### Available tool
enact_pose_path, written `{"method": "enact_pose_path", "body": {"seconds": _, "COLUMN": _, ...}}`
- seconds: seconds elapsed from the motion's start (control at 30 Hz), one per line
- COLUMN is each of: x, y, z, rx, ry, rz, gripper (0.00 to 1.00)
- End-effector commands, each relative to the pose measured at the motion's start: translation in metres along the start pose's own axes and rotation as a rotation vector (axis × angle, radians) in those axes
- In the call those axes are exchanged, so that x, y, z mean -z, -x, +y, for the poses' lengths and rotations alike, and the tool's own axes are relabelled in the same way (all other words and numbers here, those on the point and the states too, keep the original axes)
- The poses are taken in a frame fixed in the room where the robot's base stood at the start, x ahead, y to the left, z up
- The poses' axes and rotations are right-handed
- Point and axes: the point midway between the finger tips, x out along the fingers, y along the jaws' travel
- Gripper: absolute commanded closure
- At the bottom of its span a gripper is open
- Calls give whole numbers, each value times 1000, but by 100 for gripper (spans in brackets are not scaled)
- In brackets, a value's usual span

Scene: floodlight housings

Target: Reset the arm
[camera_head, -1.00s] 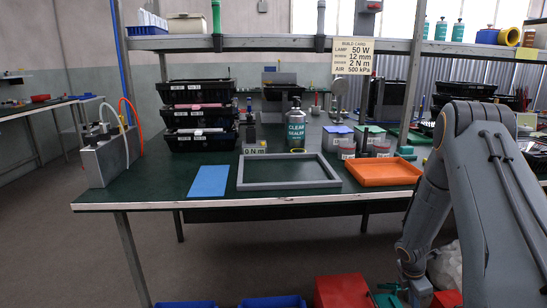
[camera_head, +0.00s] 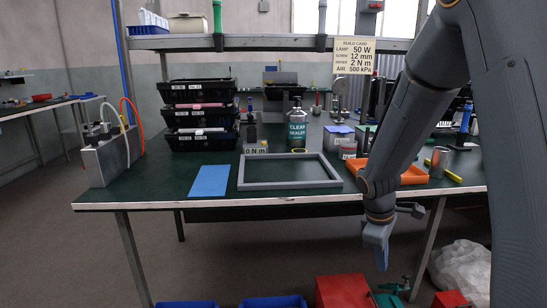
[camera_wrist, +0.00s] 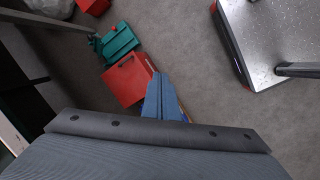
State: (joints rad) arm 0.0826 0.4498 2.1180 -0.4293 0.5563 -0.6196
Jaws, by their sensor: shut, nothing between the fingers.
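My gripper (camera_head: 382,258) hangs in front of the workbench's front edge, below the bench top and pointing down. In the wrist view its blue fingers (camera_wrist: 162,98) are together with nothing between them. My arm crosses in front of the orange tray (camera_head: 412,172) and hides part of it. The gripper touches nothing that I can see.
The green bench top (camera_head: 150,190) holds a grey frame (camera_head: 240,183), a blue mat (camera_head: 209,180) and a sealer bottle (camera_head: 297,130). Below are a red box (camera_head: 343,291), a green vise-like item (camera_wrist: 117,42) and a white bag (camera_head: 462,268). Open floor lies left.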

Motion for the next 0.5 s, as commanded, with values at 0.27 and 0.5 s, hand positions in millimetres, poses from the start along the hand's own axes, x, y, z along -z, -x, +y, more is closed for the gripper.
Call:
{"method": "enact_pose_path", "body": {"seconds": 0.27, "x": 4, "y": 93, "z": -98, "rx": 68, "ry": -311, "rz": 63, "gripper": 100}}
{"method": "enact_pose_path", "body": {"seconds": 0.5, "x": -6, "y": 137, "z": -174, "rx": 152, "ry": -520, "rz": 96, "gripper": 100}}
